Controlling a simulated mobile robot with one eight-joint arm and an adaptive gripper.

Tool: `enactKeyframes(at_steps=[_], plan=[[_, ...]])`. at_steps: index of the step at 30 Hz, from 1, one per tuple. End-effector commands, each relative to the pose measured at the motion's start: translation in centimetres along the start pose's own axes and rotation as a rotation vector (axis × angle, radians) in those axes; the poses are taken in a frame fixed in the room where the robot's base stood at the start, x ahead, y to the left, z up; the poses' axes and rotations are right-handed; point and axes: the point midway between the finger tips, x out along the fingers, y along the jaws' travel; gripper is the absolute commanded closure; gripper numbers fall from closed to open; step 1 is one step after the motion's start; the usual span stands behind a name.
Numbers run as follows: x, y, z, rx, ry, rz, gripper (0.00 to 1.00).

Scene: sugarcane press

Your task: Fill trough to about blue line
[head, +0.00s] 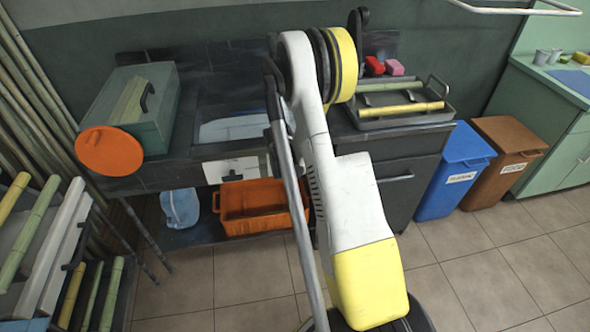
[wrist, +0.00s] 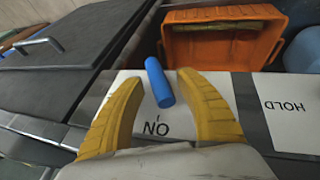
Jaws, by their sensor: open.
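My gripper (wrist: 162,112) is open in the wrist view, with its yellow fingers spread on either side of a blue cylinder (wrist: 159,83). The cylinder looks like a switch handle and stands over a white panel lettered ON and HOLD (wrist: 285,105). Neither finger clearly touches it. In the head view the white panel (head: 228,169) is on the bench front, and my arm hides the gripper. A sunken basin (head: 233,128) in the bench top, with a pale bluish surface, may be the trough. No blue line can be made out.
An orange bin (head: 243,203) sits on the low shelf beside a blue jug (head: 181,207). A green box (head: 140,105) with an orange disc (head: 109,151) stands on the bench left. A cane tray (head: 400,108) is at right. Blue (head: 455,170) and brown bins (head: 500,160) stand beyond.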

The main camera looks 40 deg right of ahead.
Motion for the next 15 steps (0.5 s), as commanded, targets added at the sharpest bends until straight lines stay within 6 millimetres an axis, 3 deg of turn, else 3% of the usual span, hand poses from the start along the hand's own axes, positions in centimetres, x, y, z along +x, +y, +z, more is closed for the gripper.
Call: enactKeyframes(at_steps=[5, 6, 10, 15], plan=[[-0.03, 0.02, -0.02, 0.000, 0.000, 0.000, 0.58], [-0.04, 0.02, -0.02, 0.001, 0.000, 0.000, 0.62], [-0.04, 0.01, -0.02, 0.001, 0.000, 0.000, 1.00], [-0.04, 0.00, -0.02, 0.001, 0.000, 0.000, 1.00]])
